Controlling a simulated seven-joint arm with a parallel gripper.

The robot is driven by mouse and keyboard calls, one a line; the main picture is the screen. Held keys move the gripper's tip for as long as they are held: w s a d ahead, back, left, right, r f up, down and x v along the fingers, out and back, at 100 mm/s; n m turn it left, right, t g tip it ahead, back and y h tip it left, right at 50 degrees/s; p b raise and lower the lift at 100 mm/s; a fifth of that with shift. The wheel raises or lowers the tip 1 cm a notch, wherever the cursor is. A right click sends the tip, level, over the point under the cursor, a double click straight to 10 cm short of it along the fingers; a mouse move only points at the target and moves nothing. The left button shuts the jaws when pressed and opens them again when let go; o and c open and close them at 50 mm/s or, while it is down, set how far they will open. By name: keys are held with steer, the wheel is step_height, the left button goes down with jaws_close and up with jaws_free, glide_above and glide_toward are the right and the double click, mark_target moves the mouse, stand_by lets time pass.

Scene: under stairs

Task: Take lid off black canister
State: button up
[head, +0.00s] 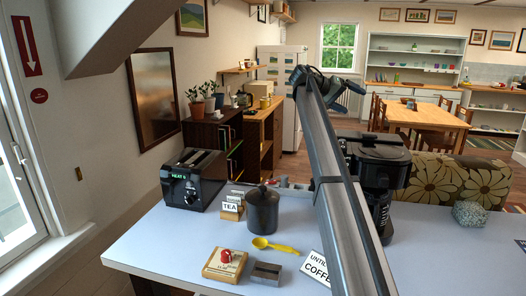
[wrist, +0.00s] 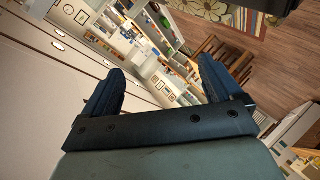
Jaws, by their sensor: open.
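The black canister (head: 263,213) stands upright on the light table in the head view, left of my arm. Its dark lid (head: 262,190) with a small knob sits on top of it. My gripper (head: 318,72) is raised high above the table, far above the canister and to its right. In the wrist view my gripper (wrist: 158,88) has its two fingers spread apart with nothing between them. The wrist view shows the room tilted, and the canister is not in it.
A black toaster (head: 195,180) stands left of the canister, with a TEA sign (head: 231,208) between. In front lie a yellow scoop (head: 274,245), a wooden block with a red knob (head: 225,263) and a grey block (head: 265,273). A coffee maker (head: 377,175) stands right, behind my arm.

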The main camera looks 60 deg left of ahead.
steer(key=s+a+f+n+g+y, duration=0.1)
steer(key=s+a+f+g+y, duration=0.15)
steer(key=s+f, duration=0.4)
steer(key=s+a+f+n+g+y, duration=0.15)
steer(key=s+f+g, duration=0.25)
steer(key=s, duration=0.6)
steer(key=n+g, duration=0.2)
steer(key=g, duration=0.4)
glide_above(263, 187)
step_height(263, 187, down, 4)
step_height(263, 187, down, 14)
steer(key=shift+a+r, duration=0.1)
steer(key=shift+r, duration=0.05)
jaws_close()
